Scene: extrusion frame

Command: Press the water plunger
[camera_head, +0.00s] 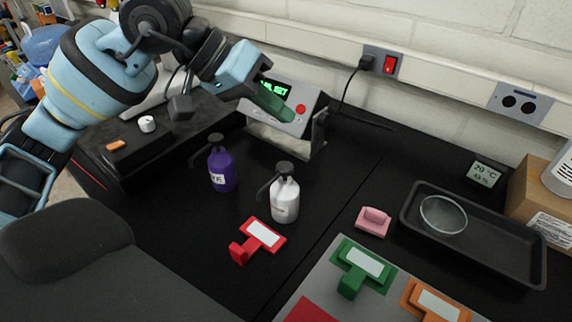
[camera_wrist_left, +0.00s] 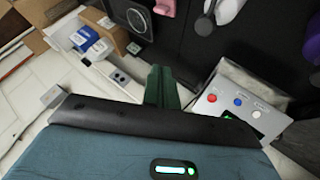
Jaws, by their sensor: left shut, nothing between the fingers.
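Two pump bottles stand upright on the black bench in the head view. One is purple (camera_head: 222,169) with a dark pump top and a partly readable label. The other is white (camera_head: 285,199) with a dark pump top (camera_head: 284,169); its label is too small to read. In the wrist view the white bottle (camera_wrist_left: 228,11) is at the top and the purple bottle (camera_wrist_left: 313,45) at the right edge. My left gripper (camera_head: 279,107) has green fingers, shut and empty, above and behind both bottles, in front of the display device. Its fingers (camera_wrist_left: 161,86) also show in the wrist view. My right gripper is out of view.
A grey device (camera_head: 316,101) with a green display stands behind the bottles. A red holder (camera_head: 258,240) lies in front, a pink piece (camera_head: 373,221) to the right. A black tray (camera_head: 500,252) holds a glass dish (camera_head: 443,214). A dark box (camera_head: 130,150) stands at left.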

